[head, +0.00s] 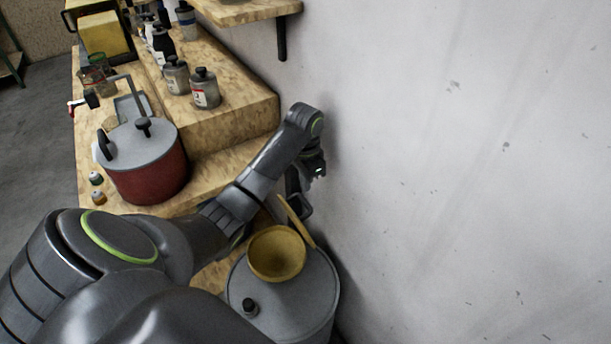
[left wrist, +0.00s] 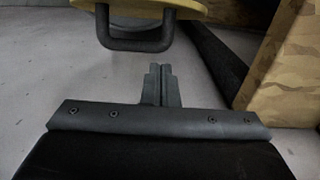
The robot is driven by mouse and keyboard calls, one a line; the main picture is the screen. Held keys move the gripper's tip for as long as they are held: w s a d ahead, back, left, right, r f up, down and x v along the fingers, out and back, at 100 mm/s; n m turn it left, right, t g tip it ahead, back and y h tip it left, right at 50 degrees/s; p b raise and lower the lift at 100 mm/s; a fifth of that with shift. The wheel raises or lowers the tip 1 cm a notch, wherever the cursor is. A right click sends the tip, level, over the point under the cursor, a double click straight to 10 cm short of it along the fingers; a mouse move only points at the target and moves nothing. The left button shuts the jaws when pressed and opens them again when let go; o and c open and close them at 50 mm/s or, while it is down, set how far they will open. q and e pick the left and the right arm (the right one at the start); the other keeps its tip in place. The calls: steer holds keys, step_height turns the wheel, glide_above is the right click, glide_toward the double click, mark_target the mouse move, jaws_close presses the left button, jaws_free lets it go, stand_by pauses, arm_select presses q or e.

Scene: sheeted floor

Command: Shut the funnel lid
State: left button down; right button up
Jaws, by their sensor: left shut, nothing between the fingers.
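The yellow funnel bowl (head: 277,253) sits on top of a grey drum (head: 313,300). Its yellow lid (head: 296,222) stands open, seen almost edge-on, on the wall side of the bowl. A dark handle (head: 304,206) sticks out from the lid's outer face. In the left wrist view the lid's edge (left wrist: 185,8) and the handle (left wrist: 136,45) show at the top. My left gripper (head: 306,173) is between the lid and the wall, above the handle. Its fingers (left wrist: 162,84) are shut and empty, pointing towards the handle, apparently apart from it. My right gripper is not seen.
The white wall (head: 450,170) is close to the right of the lid. A wooden bench (head: 215,160) holds a red pot (head: 148,178) and several bottles (head: 205,88). The drum has a small black cap (head: 250,306). My left arm crosses above the bench.

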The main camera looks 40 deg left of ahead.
arm_select(q)
step_height(320, 180, down, 2)
steer(key=shift+f, duration=0.1)
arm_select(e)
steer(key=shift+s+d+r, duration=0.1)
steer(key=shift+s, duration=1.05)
